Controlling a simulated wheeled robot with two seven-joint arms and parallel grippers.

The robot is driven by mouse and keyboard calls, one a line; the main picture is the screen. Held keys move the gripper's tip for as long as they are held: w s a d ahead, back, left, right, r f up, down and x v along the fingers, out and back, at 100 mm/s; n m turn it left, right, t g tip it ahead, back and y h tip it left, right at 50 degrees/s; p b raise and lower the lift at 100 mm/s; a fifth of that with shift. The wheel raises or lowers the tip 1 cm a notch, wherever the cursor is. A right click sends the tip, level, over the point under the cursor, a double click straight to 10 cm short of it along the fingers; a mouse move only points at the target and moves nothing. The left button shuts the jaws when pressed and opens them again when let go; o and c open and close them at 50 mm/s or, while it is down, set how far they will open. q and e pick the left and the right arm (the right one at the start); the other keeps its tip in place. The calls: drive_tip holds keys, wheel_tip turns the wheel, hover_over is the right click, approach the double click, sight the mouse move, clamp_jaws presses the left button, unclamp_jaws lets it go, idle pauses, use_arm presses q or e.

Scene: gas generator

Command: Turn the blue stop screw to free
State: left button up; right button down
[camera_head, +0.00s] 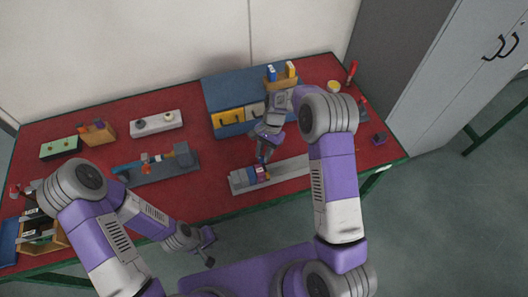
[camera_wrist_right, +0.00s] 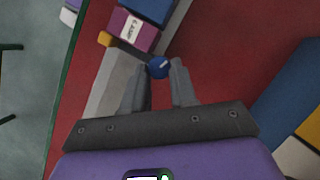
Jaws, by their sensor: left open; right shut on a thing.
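The blue stop screw (camera_wrist_right: 158,67) shows in the right wrist view as a small round blue head with a pale slot line. My right gripper (camera_wrist_right: 160,74) is shut on it, with one fingertip on each side. In the head view, my right gripper (camera_head: 264,157) points down at the grey fixture (camera_head: 240,181), and the screw is too small to tell there. A purple block with a white label (camera_wrist_right: 133,31) sits beside the screw on the fixture. My left gripper (camera_head: 206,246) is open and empty, off the table's front edge.
The fixture stands on a pale rail (camera_head: 290,168) on the red table (camera_head: 215,185). A grey vise-like device (camera_head: 165,168) stands to the left. Red table is clear between them.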

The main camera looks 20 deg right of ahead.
drive_tip(key=n, duration=0.1)
drive_tip(key=n+h, duration=0.1)
drive_tip(key=n, duration=0.1)
drive_tip(key=n+g, duration=0.1)
drive_tip(key=n, duration=0.1)
drive_tip(key=shift+w+a+h+p, duration=0.2)
drive_tip(key=shift+a+h+p, duration=0.1)
drive_tip(key=shift+p, duration=0.1)
drive_tip(key=n+h, duration=0.1)
drive_tip(key=n, duration=0.3)
drive_tip(key=n+h, duration=0.1)
drive_tip(key=n, duration=0.2)
drive_tip(key=shift+a+g+h, duration=0.3)
drive_tip(key=shift+a, duration=0.05)
drive_tip(key=c, duration=0.9)
unclamp_jaws()
drive_tip(key=shift+r, duration=0.1)
drive_tip(key=v, duration=0.7)
drive_tip(key=shift+w+a+r+p, duration=0.1)
drive_tip(key=shift+w+r+p, duration=0.1)
drive_tip(key=shift+p, duration=0.2)
